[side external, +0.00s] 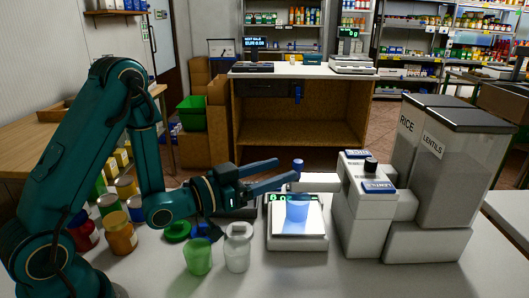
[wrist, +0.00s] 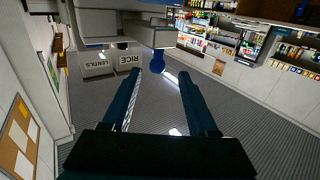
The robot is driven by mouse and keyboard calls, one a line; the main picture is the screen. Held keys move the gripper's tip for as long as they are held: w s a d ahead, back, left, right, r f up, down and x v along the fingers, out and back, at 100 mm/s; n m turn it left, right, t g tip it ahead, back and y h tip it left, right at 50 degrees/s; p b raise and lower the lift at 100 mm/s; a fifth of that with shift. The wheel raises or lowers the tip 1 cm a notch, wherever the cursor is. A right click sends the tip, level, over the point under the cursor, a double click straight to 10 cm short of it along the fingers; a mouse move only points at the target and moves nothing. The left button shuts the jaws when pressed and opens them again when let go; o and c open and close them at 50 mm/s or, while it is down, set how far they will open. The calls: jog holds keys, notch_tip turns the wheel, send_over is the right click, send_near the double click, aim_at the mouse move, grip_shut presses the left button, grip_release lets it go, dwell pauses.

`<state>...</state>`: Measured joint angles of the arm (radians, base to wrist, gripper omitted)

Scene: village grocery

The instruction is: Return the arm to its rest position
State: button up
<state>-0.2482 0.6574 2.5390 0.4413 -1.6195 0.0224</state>
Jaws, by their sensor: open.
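My gripper (side external: 294,170) is at the end of my teal arm, reaching right above the counter. Its two fingers are apart with nothing between them, and they point towards the dispenser (side external: 362,222). In the wrist view my gripper (wrist: 160,76) also shows open and empty, with a blue knob (wrist: 157,63) beyond the fingertips. In the side view this blue knob (side external: 298,164) is close to the fingertips; I cannot tell if they touch.
Several jars and cans, including an orange jar (side external: 121,235), stand near my arm. Bins marked RICE and LENTILS (side external: 447,175) rise at right.

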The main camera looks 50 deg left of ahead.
notch_tip(320, 180, up, 13)
jog(key=s+d+m+y, duration=0.1)
jog(key=s+y, duration=0.1)
jog(key=s+f+n+g, duration=0.1)
jog(key=s+f+g, duration=0.5)
jog(key=s, duration=0.3)
jog(key=s+f+n+g+y, duration=0.1)
jog(key=s+f+n+g, duration=0.1)
jog(key=s+f+g, duration=0.4)
jog(key=s, duration=0.4)
jog(key=shift+a, duration=0.4)
